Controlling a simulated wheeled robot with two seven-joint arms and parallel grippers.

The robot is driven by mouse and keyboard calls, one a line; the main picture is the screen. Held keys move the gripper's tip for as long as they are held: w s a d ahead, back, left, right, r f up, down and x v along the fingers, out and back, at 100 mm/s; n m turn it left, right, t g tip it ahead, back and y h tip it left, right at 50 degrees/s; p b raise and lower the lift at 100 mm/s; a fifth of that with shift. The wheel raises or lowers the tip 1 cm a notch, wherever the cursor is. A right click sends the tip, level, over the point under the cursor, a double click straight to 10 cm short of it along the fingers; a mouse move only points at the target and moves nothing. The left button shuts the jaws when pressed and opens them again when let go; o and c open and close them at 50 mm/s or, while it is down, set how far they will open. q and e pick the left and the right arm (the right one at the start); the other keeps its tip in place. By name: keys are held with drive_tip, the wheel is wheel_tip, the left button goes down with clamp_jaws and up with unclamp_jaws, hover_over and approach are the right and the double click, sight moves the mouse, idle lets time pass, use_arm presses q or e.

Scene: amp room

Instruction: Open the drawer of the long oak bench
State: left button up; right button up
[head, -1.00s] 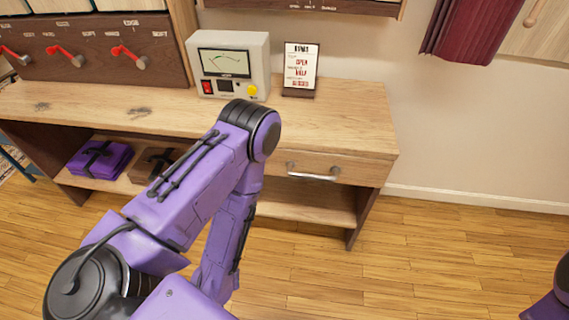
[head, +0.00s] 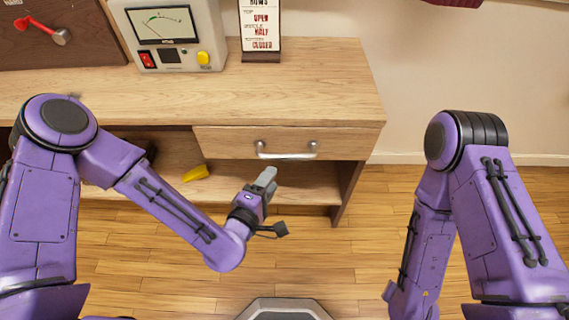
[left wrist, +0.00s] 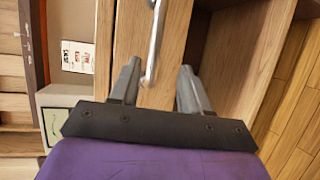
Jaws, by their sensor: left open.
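The long oak bench (head: 310,88) stands ahead, with its drawer (head: 225,142) at the right end under the top. The drawer front looks flush with the bench. A silver bar handle (head: 286,155) is on it; the handle also shows in the left wrist view (left wrist: 154,45). My left gripper (head: 268,178) is just below and in front of the handle in the head view. In the left wrist view its open fingers (left wrist: 158,85) point at the drawer front, with the handle's end between them. I cannot tell whether they touch it. My right gripper is not in view.
A meter box (head: 172,32) and a small sign (head: 261,30) stand on the bench. A yellow object (head: 196,173) lies on the open shelf below. The wooden floor (head: 330,255) in front of the bench is clear.

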sight(284, 159)
use_arm(q)
drive_tip(key=x, duration=0.7)
drive_tip(key=p+x, duration=0.1)
drive_tip(key=x, duration=0.2)
drive_tip(key=shift+w+d+r, duration=0.15)
drive_tip(key=shift+w+r, duration=0.05)
drive_tip(key=shift+r, duration=0.1)
clamp_jaws()
